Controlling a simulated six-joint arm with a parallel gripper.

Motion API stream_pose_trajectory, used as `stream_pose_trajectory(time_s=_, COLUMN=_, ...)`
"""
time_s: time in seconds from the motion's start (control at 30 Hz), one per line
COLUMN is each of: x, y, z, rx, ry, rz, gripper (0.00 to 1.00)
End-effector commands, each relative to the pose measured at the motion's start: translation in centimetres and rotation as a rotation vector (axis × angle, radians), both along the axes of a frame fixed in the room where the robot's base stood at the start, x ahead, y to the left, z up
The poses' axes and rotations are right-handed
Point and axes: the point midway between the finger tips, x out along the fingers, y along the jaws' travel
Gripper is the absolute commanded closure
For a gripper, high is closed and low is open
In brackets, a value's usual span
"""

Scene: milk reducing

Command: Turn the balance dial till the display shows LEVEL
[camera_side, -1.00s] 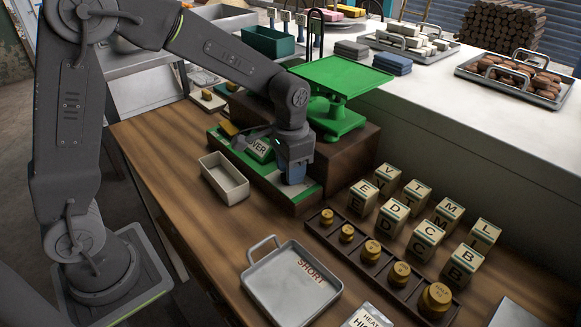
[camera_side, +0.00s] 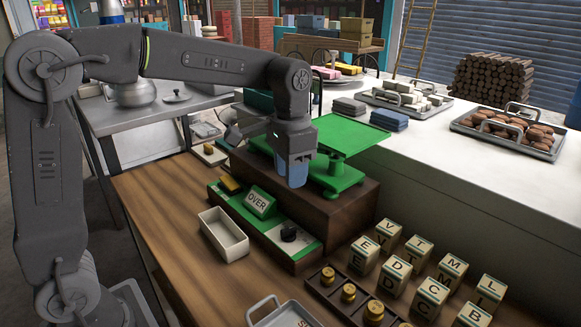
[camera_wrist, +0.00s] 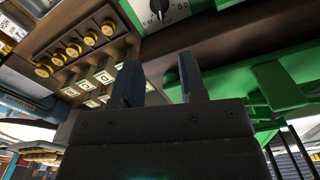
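The balance dial is a black knob (camera_side: 288,233) on the white top of a green-edged panel, and it also shows at the top of the wrist view (camera_wrist: 158,8). The display (camera_side: 258,202) is a small green tilted sign on the same panel and reads OVER. My gripper (camera_side: 293,183) hangs above the dial, clear of it, in front of the green balance scale (camera_side: 345,140). In the wrist view its two fingers (camera_wrist: 160,80) stand apart with nothing between them. The gripper is open and empty.
A cream open box (camera_side: 223,235) stands in front of the panel. Letter blocks (camera_side: 430,295) and a rack of brass weights (camera_side: 348,293) lie to the right. A metal tray (camera_side: 285,316) is at the bottom edge. The wooden tabletop (camera_side: 165,195) at left is bare.

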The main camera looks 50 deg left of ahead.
Motion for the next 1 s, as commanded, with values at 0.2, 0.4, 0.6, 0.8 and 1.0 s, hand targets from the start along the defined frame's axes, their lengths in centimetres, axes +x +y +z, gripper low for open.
stream_pose_trajectory(time_s=0.2, x=0.0, y=0.0, z=0.6, rx=0.0, ry=0.0, rz=0.0, gripper=0.62)
stream_pose_trajectory(time_s=0.4, x=-0.1, y=0.0, z=0.6, rx=0.0, ry=0.0, rz=0.0, gripper=0.62)
stream_pose_trajectory(time_s=0.6, x=-0.9, y=0.2, z=0.3, rx=0.0, ry=0.001, rz=-0.001, gripper=0.62)
stream_pose_trajectory(time_s=0.8, x=-0.9, y=0.2, z=-2.2, rx=0.0, ry=0.005, rz=-0.001, gripper=0.62)
stream_pose_trajectory(time_s=1.0, x=-0.9, y=0.2, z=-6.3, rx=0.001, ry=0.006, rz=-0.001, gripper=0.62)
